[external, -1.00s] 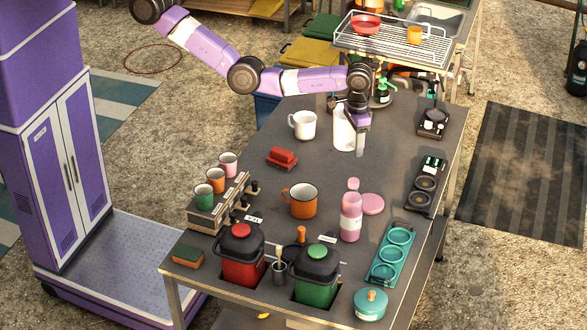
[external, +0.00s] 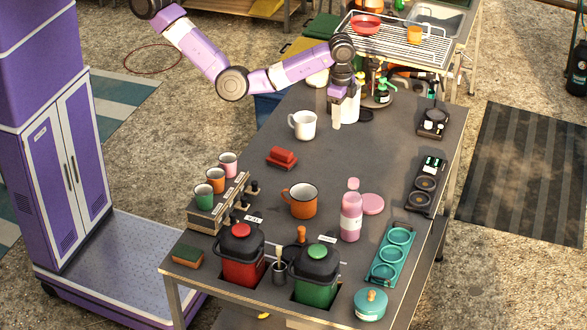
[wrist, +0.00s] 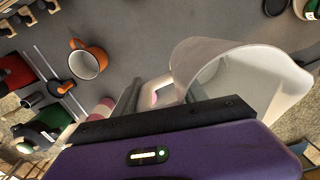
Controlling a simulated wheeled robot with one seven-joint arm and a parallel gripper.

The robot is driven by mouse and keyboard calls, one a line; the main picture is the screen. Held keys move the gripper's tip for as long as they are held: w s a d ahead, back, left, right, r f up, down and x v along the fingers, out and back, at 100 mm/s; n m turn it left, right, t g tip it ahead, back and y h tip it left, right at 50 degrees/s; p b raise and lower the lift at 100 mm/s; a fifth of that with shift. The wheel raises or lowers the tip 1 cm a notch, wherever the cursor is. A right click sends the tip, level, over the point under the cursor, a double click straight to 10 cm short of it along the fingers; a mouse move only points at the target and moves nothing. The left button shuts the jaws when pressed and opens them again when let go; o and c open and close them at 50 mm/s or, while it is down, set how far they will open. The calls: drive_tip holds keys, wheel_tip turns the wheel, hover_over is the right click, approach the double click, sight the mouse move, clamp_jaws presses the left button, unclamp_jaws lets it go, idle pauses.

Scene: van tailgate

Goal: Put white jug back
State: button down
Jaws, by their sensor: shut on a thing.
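The white jug (external: 351,108) is at the far end of the grey table, mostly behind my gripper. In the wrist view the jug (wrist: 215,62) shows its open top and looks empty, with its handle towards the fingers. My gripper (external: 337,122) is shut on the jug, seemingly at the handle; the dark gripper body hides part of the grip in the wrist view. I cannot tell whether the jug's base touches the table. A dark round patch (external: 367,115) lies just right of the jug.
A white mug (external: 303,125) stands left of the jug. A round tray with a green pump bottle (external: 382,92) is behind it. An orange mug (external: 302,201) and a pink bottle (external: 351,218) stand nearer. A wire rack (external: 395,40) is beyond.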

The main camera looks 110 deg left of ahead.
wheel_tip(320, 180, down, 15)
drive_tip(key=b, duration=0.5)
drive_tip(key=shift+s+d+r, duration=0.1)
drive_tip(key=shift+f, duration=2.4)
drive_tip(key=shift+f, duration=0.25)
drive_tip(key=c, duration=0.6)
unclamp_jaws()
drive_tip(key=shift+r, duration=0.1)
drive_tip(key=shift+d+r+p, duration=0.15)
drive_tip(key=shift+r+p, duration=0.15)
drive_tip(key=shift+r, duration=5.85)
